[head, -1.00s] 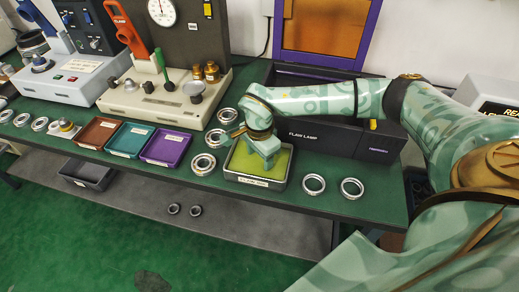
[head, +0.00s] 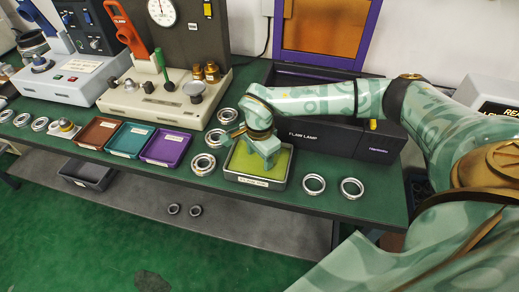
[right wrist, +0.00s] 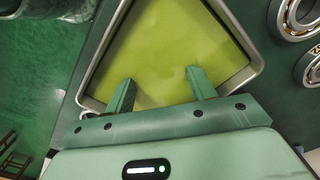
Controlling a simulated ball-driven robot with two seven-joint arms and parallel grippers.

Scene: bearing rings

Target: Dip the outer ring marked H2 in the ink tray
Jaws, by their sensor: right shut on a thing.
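The ink tray (head: 255,182) is a grey tray with a yellow-green floor, on the green bench in front of the flaw lamp. In the right wrist view its rim (right wrist: 106,50) surrounds the same yellow-green surface. My right gripper (head: 264,164) points down into the tray. In the right wrist view its two fingers (right wrist: 160,90) stand apart, with their tips at the yellow-green surface. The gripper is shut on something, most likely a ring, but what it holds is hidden. I cannot read an H2 mark anywhere. My left gripper is not in view.
Two loose rings (head: 313,184) (head: 351,188) lie right of the tray. Several bearings lie to its left, one close by (head: 203,164). Purple (head: 166,148), teal (head: 129,139) and brown (head: 97,132) trays stand farther left. The black flaw lamp (head: 330,136) stands close behind.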

